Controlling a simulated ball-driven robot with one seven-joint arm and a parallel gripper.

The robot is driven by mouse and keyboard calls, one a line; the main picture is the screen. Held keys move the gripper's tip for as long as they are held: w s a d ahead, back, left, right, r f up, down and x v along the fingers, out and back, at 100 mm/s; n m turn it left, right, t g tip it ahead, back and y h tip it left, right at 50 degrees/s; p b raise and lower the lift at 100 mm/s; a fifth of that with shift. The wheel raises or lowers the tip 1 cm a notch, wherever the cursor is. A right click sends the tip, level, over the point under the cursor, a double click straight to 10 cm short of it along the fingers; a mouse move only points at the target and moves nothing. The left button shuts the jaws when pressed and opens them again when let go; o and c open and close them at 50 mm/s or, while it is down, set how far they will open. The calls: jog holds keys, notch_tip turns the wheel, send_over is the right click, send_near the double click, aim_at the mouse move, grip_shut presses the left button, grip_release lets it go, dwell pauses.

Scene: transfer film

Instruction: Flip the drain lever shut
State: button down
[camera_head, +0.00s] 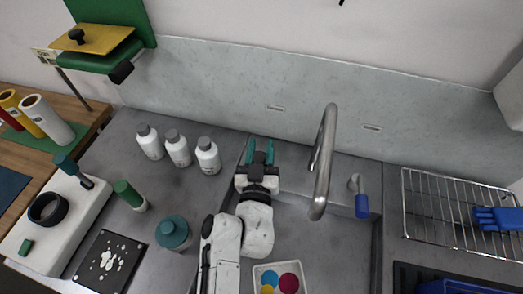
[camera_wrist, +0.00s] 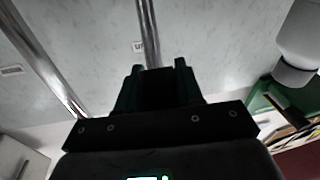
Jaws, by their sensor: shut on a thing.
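My gripper (camera_head: 259,150) points toward the back wall at the sink's rear left edge, its teal fingers a little apart. In the wrist view my gripper (camera_wrist: 158,68) has its dark fingers around the lower end of a thin metal rod, which looks like the drain lever (camera_wrist: 148,30). A small label shows beside the rod, too blurred to read for sure. The contact itself is hidden by the fingers. In the head view the lever cannot be made out. A blue-handled fitting (camera_head: 361,205) hangs at the sink's right rear, apart from my gripper.
A tall metal faucet (camera_head: 323,160) stands right of my gripper. Several white bottles (camera_head: 178,149) stand close on the left, and one shows in the wrist view (camera_wrist: 298,40). A palette (camera_head: 280,280) lies low in front. A wire rack (camera_head: 440,205) is at the right.

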jog(key=shift+s+a+f+n+t+b, duration=0.15)
jog(key=shift+s+f+t+b, duration=0.4)
jog(key=shift+b, duration=1.1)
jog(key=shift+s+a+f+n+t+b, duration=0.1)
jog(key=shift+s+f+n+t+b, duration=0.1)
jog(key=shift+t+b, duration=1.05)
jog(key=shift+s+r+b, duration=0.15)
jog(key=shift+s+b, duration=0.05)
jog(key=shift+b, duration=0.8)
jog(key=c, duration=0.8)
grip_release()
jog(key=shift+a, duration=0.1)
jog(key=shift+r, duration=0.15)
